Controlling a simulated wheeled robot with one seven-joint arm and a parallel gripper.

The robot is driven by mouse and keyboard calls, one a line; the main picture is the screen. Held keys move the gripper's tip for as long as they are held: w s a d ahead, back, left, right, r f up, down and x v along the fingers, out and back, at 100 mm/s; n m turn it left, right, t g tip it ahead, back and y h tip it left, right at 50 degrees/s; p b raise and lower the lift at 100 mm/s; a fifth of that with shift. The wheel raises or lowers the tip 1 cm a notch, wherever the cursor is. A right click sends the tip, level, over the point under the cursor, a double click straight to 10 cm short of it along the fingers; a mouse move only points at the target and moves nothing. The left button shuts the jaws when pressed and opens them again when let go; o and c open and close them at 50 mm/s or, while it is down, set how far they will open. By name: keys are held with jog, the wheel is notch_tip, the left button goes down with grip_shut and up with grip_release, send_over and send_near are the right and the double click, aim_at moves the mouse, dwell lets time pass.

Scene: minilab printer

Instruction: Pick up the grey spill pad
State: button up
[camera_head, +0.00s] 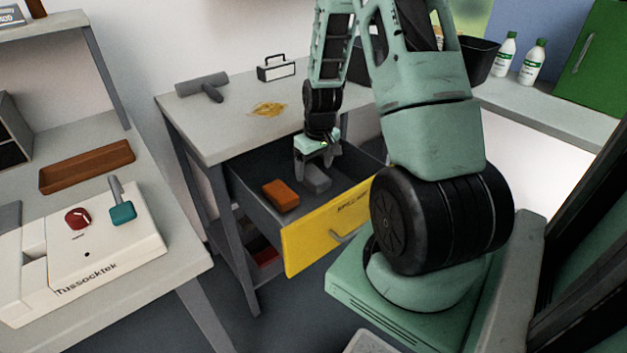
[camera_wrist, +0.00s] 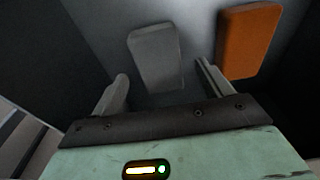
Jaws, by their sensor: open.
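The grey spill pad (camera_head: 316,180) is a small block lying in the open drawer with the yellow front (camera_head: 318,226). In the wrist view the grey pad (camera_wrist: 155,57) lies just beyond the fingertips, roughly between them. My gripper (camera_head: 318,158) is open and points down into the drawer over the pad. An orange block (camera_head: 280,195) lies in the drawer to the left of the grey pad. In the wrist view the orange block (camera_wrist: 247,40) is beyond the right finger.
The drawer walls stand close around my gripper. A white machine (camera_head: 95,250) stands on the left bench.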

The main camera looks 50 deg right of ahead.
aim_at(314, 174)
notch_tip(314, 174, down, 3)
jog(key=shift+w+f, duration=0.1)
jog(key=shift+w, duration=0.05)
jog(key=c, duration=1.1)
jog(key=shift+o, duration=0.2)
notch_tip(314, 174, up, 28)
jog(key=p, duration=0.4)
